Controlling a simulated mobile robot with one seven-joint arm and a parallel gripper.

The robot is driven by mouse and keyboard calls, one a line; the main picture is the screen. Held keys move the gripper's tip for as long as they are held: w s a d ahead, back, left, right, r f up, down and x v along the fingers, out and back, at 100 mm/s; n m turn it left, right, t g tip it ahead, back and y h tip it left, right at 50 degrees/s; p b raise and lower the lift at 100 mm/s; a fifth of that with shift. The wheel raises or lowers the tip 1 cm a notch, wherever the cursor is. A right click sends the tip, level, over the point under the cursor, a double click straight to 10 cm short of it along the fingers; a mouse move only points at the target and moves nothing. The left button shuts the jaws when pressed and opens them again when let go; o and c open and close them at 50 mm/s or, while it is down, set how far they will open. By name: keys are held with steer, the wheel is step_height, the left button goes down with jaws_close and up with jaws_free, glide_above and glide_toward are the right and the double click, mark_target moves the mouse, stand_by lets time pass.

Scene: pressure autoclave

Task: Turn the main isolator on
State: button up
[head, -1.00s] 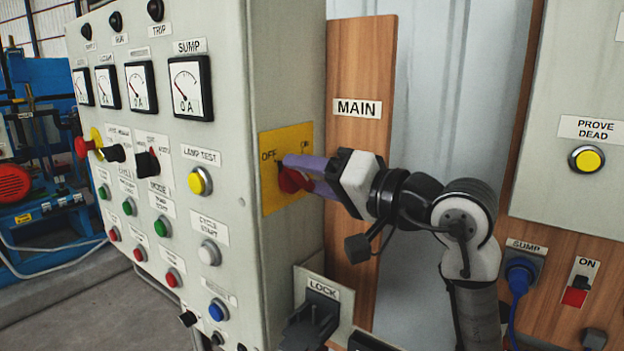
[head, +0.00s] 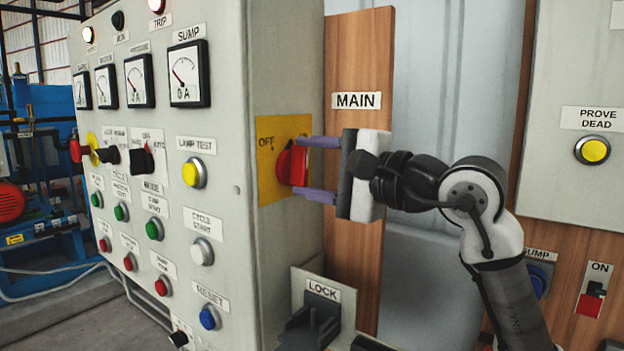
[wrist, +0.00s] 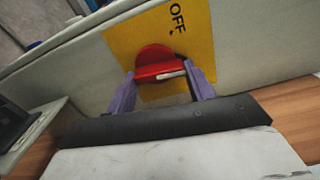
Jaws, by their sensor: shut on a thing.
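The main isolator is a red rotary handle (head: 288,166) on a yellow plate (head: 268,186) on the side of the grey cabinet, left of the MAIN label (head: 356,101). OFF shows on the plate; the ON lettering is hidden behind my upper finger. My gripper (head: 302,166) is shut on the handle, with one purple finger above and one below. The handle grip looks upright in the head view. In the wrist view the red handle (wrist: 153,58) lies between the fingers, with a white mark at its right end.
The cabinet front carries meters, buttons and selectors. Two lamps along its top glow: a white one (head: 88,34) and the red TRIP lamp (head: 157,5). A LOCK bracket (head: 322,290) juts out below the isolator. The PROVE DEAD box (head: 575,180) stands at right.

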steer(key=shift+f+m+b, duration=0.15)
steer(key=shift+m+b, duration=0.5)
steer(key=shift+m, duration=1.2)
steer(key=shift+f+m+b, duration=0.1)
steer(key=shift+m+b, duration=0.55)
steer(key=shift+m, duration=1.2)
steer(key=o, duration=1)
steer(key=shift+d, duration=0.1)
steer(key=b+v, duration=0.2)
steer(key=v, duration=1.1)
steer(key=shift+s+d, duration=0.2)
steer(key=shift+d, duration=0.1)
